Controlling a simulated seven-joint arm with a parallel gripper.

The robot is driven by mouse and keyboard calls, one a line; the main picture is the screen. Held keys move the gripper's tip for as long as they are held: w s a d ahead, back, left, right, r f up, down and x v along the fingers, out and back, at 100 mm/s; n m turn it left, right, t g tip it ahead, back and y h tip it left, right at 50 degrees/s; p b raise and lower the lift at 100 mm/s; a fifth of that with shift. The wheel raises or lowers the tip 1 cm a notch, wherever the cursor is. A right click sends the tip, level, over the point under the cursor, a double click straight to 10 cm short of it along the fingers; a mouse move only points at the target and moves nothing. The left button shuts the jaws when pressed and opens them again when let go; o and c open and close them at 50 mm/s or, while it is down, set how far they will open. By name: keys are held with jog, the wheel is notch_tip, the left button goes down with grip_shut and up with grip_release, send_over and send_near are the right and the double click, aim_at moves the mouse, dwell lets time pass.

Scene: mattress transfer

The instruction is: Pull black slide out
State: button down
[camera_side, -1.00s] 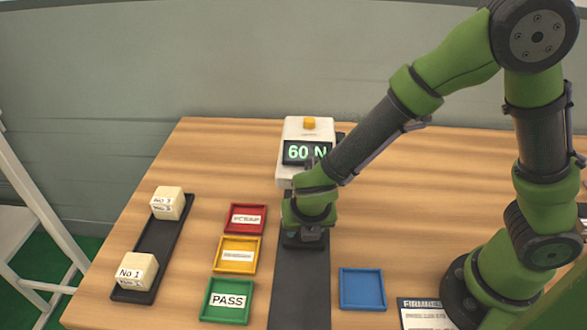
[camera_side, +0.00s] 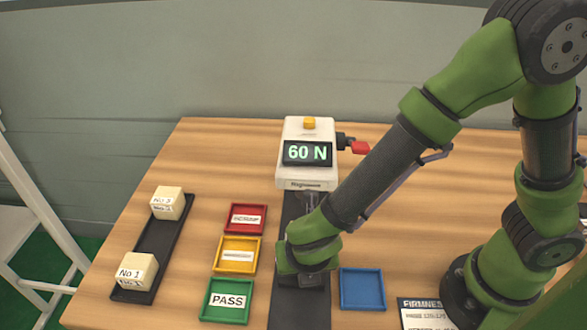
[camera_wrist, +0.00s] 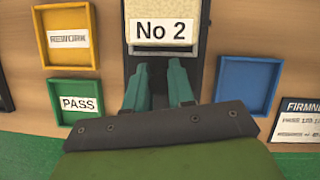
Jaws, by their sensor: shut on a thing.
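A black slide (camera_wrist: 212,62) runs on a dark strip (camera_side: 298,305) in front of the white tester (camera_side: 308,130), whose display reads 60 N. A cream block labelled No 2 (camera_wrist: 165,30) sits on the slide just ahead of my fingers in the wrist view. My gripper (camera_side: 303,279) is low over the strip. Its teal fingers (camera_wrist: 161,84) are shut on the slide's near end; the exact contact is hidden. In the side view, my wrist and arm hide the block and most of the slide.
Red (camera_side: 247,208), yellow (camera_side: 236,240) and green PASS (camera_side: 226,314) trays stand left of the strip, a blue tray (camera_side: 362,290) right. A black rack (camera_side: 163,240) holds blocks No 1 (camera_side: 136,270) and No 3 (camera_side: 167,202). A red-tipped lever (camera_side: 360,148) juts from the tester.

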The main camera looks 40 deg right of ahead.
aim_at(299, 293)
jog(key=s+a, duration=0.3)
jog(key=shift+s+a, duration=0.35)
jog(key=shift+a, duration=0.05)
jog(key=c, duration=1)
grip_release()
jog(key=shift+o, duration=0.2)
jog(key=shift+d, duration=0.1)
jog(key=shift+w, duration=0.1)
jog(key=shift+r, duration=0.1)
jog(key=shift+r, duration=0.3)
jog(key=v, duration=1.6)
jog(key=shift+s, duration=0.3)
